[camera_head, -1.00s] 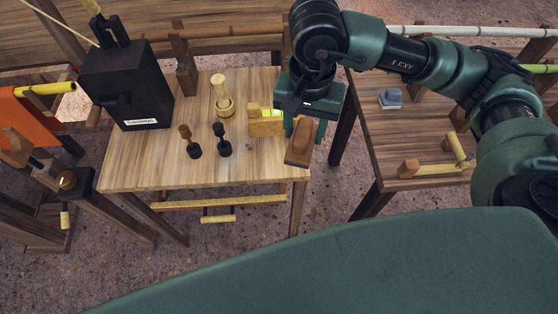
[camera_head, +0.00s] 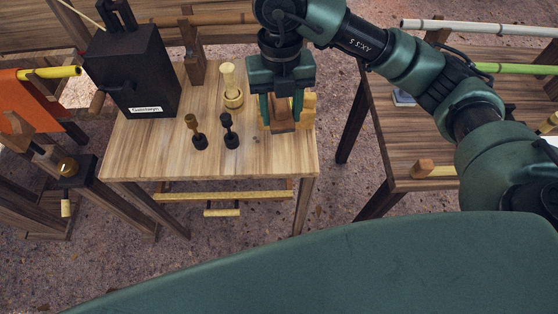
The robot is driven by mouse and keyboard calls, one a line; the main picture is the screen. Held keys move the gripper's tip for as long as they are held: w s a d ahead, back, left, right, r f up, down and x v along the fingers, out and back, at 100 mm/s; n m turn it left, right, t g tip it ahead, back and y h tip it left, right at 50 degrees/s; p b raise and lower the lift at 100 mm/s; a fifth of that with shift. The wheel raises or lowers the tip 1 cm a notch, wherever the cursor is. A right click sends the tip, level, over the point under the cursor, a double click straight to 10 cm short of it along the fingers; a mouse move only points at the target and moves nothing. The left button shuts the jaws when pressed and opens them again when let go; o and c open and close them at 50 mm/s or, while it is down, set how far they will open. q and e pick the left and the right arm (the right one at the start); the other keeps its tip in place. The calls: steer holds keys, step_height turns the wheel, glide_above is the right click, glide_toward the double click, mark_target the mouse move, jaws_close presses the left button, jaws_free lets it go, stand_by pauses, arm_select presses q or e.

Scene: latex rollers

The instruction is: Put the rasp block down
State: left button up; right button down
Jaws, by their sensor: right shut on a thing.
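The rasp block (camera_head: 282,126), a brown wooden block, is between the fingers of my right gripper (camera_head: 281,117). The gripper points down and is shut on it. The block is over the right part of the wooden table (camera_head: 165,160), in front of a pale wooden box (camera_head: 309,107) that the gripper partly hides. I cannot tell whether the block's underside touches the tabletop. My left gripper is not in view.
A black box with a label (camera_head: 135,75) stands at the table's back left. Two dark-based tools (camera_head: 199,135) (camera_head: 230,132) and a pale cup with a tool (camera_head: 231,88) stand left of the gripper. The front tabletop is clear. Another table (camera_head: 395,150) stands at the right.

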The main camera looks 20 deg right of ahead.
steer(key=shift+m, duration=0.5)
steer(key=shift+a+f+m, duration=0.1)
steer(key=shift+f+m, duration=0.1)
steer(key=shift+m, duration=0.1)
steer(key=p, duration=0.1)
glide_above(279, 168)
step_height(279, 168, down, 15)
steer(key=shift+w+f, duration=0.1)
steer(key=shift+w, duration=0.05)
step_height(279, 168, down, 4)
steer(key=shift+f+p, duration=0.1)
steer(key=shift+p, duration=0.3)
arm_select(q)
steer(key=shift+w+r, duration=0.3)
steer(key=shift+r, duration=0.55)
arm_select(e)
steer(key=shift+f, duration=0.1)
steer(key=shift+f, duration=0.2)
steer(key=c, duration=0.7)
jaws_free()
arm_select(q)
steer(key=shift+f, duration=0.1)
